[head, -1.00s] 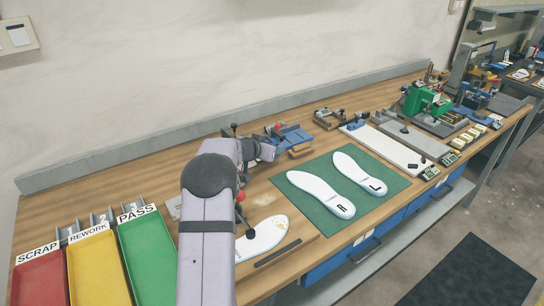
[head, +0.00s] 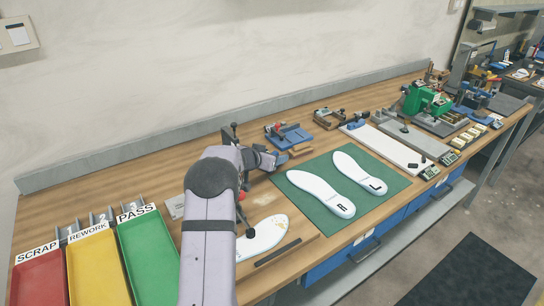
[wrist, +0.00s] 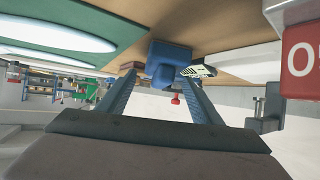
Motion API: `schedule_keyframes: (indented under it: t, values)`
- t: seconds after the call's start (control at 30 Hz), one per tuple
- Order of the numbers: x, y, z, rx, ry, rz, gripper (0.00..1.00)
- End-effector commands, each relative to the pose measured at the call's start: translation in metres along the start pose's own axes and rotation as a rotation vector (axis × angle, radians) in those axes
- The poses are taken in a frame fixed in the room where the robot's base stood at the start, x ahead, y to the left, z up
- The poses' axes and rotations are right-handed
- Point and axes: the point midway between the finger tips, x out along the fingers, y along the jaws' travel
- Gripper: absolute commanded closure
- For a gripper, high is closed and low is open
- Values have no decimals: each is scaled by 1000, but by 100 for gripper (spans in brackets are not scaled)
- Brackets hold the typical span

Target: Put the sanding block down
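My gripper (head: 281,158) is low over the bench, left of the green mat, with its fingertips pointing right. In the wrist view its two blue fingers (wrist: 160,86) stand apart, and I see nothing clamped between them. A small brown block (head: 300,151), which looks like the sanding block, rests on the bench just beyond the fingertips. A brown shape by the left fingertip in the wrist view may be the same block (wrist: 130,65). A blue shape (wrist: 165,65) shows between the fingertips. I cannot tell for sure whether it is the blue fixture (head: 292,138) behind.
The green mat (head: 318,211) holds two white insoles. Another insole (head: 262,238) lies in front of my arm. Red, yellow and green trays (head: 148,262) stand at left. A wooden fixture (head: 328,118) and a white board (head: 385,148) lie farther right.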

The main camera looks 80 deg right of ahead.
Motion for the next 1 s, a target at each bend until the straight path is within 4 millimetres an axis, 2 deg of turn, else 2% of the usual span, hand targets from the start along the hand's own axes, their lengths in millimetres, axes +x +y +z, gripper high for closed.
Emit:
schedule_keyframes:
  t: [0.47,0.67,1.0]
  values:
    - [-5,0,-1,-1,0,-1,41]
    - [-26,-1,0,0,1,-2,41]
    - [-78,-1,-1,1,3,-2,41]
